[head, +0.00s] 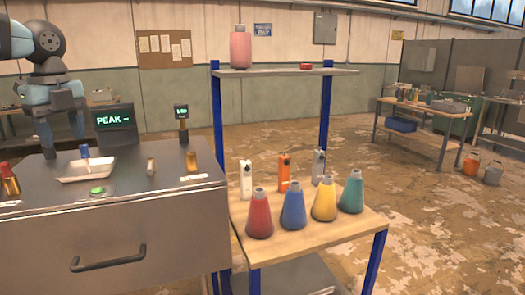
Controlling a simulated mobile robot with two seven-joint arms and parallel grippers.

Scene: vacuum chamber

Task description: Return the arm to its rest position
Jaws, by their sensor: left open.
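My left arm (47,42) comes in at the upper left in the head view. My left gripper (64,133) points down, its two fingers apart with nothing between them. It is over the back left part of the grey metal chamber bench (150,220), behind a white tray (72,172). My right gripper is not in view.
A blue cup (84,151), green button (97,192) and PEAK display (115,119) are near the gripper. The wooden shelf table (320,232) at right holds red (259,215), blue, yellow and teal flasks.

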